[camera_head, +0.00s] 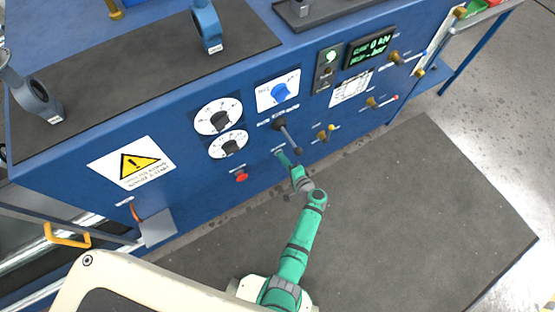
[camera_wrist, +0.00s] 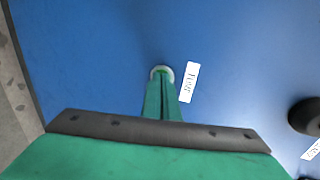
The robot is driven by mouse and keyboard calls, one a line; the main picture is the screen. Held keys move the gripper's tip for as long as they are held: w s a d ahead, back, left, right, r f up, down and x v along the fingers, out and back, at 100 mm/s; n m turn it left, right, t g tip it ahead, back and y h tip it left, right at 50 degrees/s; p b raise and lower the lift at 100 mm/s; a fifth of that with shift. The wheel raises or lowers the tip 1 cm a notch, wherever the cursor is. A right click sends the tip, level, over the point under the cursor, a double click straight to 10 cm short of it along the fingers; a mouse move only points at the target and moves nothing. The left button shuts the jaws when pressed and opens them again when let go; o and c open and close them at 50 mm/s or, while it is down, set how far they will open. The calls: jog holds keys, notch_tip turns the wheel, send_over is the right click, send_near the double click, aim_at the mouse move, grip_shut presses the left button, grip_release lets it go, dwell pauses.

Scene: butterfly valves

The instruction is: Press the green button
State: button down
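A small round green button (camera_wrist: 161,69) with a pale ring sits on the blue panel (camera_wrist: 90,50), beside a white label (camera_wrist: 188,82) in the wrist view. My gripper's two narrow green fingers (camera_wrist: 162,84) lie side by side and look shut, with nothing between them. Their tips overlap the lower part of the button in the wrist view and hide some of it. I cannot tell whether they touch it. In the head view my gripper (camera_head: 281,155) reaches the front of the panel below a black lever, and the button there is hidden or too small to make out.
The black lever (camera_head: 289,138) juts out just above my gripper. A red knob (camera_head: 241,175) lies to its left, two white dials (camera_head: 218,117) up-left. A lit greenish-white round light or button (camera_head: 331,57) is up-right, beside a digital display (camera_head: 370,47). A dark mat (camera_head: 420,190) covers the floor.

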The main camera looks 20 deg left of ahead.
jog(key=shift+w+a+r, duration=0.25)
jog(key=shift+w+a, duration=0.05)
jog(key=shift+a, duration=0.05)
jog(key=f+v, duration=0.1)
jog(key=v, duration=1.3)
jog(key=shift+s+d+f, duration=0.3)
jog(key=shift+d, duration=0.05)
